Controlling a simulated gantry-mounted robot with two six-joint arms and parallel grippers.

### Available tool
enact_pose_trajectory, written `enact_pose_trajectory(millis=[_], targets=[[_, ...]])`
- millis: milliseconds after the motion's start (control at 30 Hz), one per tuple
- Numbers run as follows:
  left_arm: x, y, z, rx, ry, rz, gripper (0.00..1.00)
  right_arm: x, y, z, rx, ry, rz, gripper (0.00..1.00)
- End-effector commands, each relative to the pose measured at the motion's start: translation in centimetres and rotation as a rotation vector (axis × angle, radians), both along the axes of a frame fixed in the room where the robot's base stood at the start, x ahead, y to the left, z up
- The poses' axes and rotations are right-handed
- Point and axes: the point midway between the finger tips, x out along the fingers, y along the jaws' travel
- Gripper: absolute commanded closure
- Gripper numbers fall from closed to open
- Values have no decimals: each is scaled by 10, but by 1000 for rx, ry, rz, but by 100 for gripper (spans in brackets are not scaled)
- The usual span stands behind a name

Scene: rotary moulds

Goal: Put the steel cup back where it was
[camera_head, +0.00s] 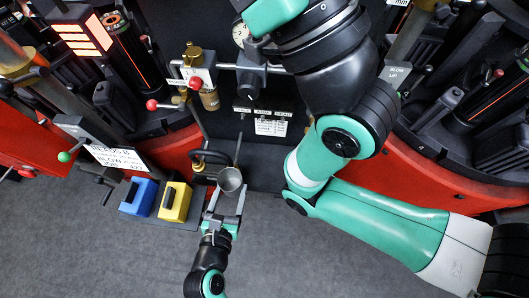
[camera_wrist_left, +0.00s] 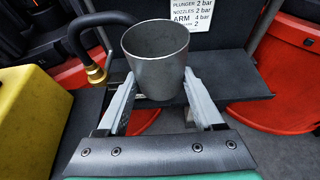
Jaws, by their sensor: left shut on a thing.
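The steel cup (camera_head: 230,180) is a plain grey tapered cup, upright or nearly so, with its open mouth facing up. My left gripper (camera_head: 228,193) is shut on it, one finger on each side. In the left wrist view the cup (camera_wrist_left: 156,62) sits between the two pale fingers of the gripper (camera_wrist_left: 158,84), and its inside looks empty. A dark shelf (camera_wrist_left: 243,86) lies behind the cup; I cannot tell whether the cup touches it. My right arm crosses the head view on the right, but its gripper is out of view.
A yellow block (camera_head: 174,202) and a blue block (camera_head: 138,197) stand left of the cup. A black hose with a brass fitting (camera_wrist_left: 95,72) is close on the cup's left. Red machine bases (camera_head: 440,182) flank the area. Grey floor is open below.

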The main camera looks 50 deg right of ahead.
Motion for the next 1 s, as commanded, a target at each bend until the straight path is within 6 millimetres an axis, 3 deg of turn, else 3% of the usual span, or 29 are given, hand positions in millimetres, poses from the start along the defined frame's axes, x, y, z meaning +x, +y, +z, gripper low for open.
enact_pose_trajectory(millis=[400,600,867,1000], targets=[[-1,-89,-44,-2,-2,-7,99,0,0,-52,0,1,0,50],[0,-115,-81,-1,0,-3,99,0,0,-81,0,1,0,50],[1,-126,-88,-2,-1,0,99,0,0,-87,0,0,0,50],[0,-135,-103,-1,0,-3,99,0,0,-101,0,0,0,50]])
